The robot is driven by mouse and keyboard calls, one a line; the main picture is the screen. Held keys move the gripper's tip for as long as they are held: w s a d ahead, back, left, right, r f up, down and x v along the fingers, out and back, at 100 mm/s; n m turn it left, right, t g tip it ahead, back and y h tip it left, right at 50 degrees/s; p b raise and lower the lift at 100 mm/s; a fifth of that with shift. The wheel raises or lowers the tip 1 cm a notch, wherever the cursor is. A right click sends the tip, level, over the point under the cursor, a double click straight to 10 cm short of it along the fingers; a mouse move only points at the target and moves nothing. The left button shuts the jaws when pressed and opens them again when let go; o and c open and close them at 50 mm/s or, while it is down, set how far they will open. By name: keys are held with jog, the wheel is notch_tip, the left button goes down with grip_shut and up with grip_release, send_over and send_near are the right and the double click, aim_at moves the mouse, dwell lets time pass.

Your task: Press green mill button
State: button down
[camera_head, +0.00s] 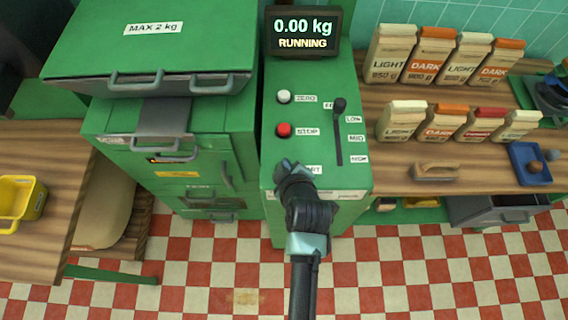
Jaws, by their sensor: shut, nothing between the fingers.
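The green mill panel (315,110) stands in the middle of the head view. It carries a white button (284,97) labelled ZERO and a red button (283,130) labelled STOP. Below these, my gripper (283,167) is shut and empty, at the left end of a label ending in "ART". The gripper covers the spot beside that label, so the green button is hidden. I cannot tell whether the fingertips touch it. The display (303,32) above reads 0.00 kg and RUNNING.
A lever (340,106) stands in a slot right of the buttons. A green cabinet (180,130) with handles adjoins on the left. Paper bags (438,55), a brush (435,172) and a blue tray (518,165) are on the wooden counter at right. A yellow bin (35,205) is far left.

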jog(key=shift+r+p, duration=0.85)
notch_tip(320, 180, up, 5)
jog(key=p, duration=0.4)
jog(key=shift+r, duration=0.1)
dwell(0.7)
